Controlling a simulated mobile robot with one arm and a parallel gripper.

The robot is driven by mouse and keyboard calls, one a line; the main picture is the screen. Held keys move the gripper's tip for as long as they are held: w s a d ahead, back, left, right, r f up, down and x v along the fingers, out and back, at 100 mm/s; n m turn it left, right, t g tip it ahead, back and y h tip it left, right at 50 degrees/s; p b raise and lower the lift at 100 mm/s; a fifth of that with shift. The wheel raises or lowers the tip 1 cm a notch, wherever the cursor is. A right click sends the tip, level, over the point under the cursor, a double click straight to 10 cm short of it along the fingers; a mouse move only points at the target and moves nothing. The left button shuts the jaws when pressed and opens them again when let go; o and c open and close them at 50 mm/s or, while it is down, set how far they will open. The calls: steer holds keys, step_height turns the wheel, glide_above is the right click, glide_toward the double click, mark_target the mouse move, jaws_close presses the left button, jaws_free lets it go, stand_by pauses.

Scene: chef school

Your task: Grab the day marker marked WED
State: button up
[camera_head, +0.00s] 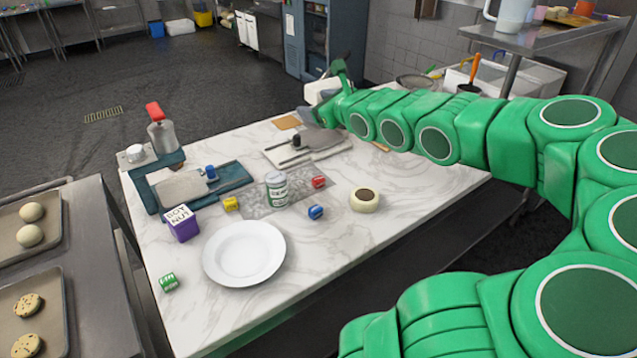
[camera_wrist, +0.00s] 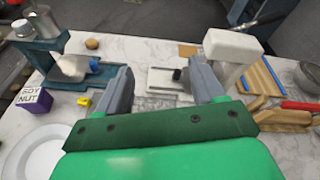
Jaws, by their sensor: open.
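Several small coloured markers lie on the marble table. A yellow marker (camera_head: 231,203) is beside the purple box, and it shows in the wrist view (camera_wrist: 84,101). A red marker (camera_head: 319,182) and a blue marker (camera_head: 316,212) lie right of the can. A green marker (camera_head: 168,282) lies at the near left edge. A blue piece (camera_head: 211,172) sits by the teal board. I cannot read WED on any of them. My gripper (camera_wrist: 164,86) is open and empty, above the far part of the table, apart from the markers.
A white plate (camera_head: 244,254), a purple box (camera_head: 182,224), a labelled can (camera_head: 277,188) and a tape-like roll (camera_head: 365,200) stand among the markers. The teal board (camera_head: 235,178) lies behind them. The table's near right is clear.

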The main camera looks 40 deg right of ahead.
steer(key=s+d+f+m+g, duration=0.1)
steer(key=s+d+f+m, duration=0.25)
steer(key=f, duration=0.25)
glide_toward(320, 180)
steer(key=x, duration=0.2)
steer(key=shift+w+f, duration=0.1)
steer(key=shift+w, duration=0.2)
steer(key=shift+x, duration=3.9)
steer(key=shift+c, duration=0.3)
steer(key=c, duration=1)
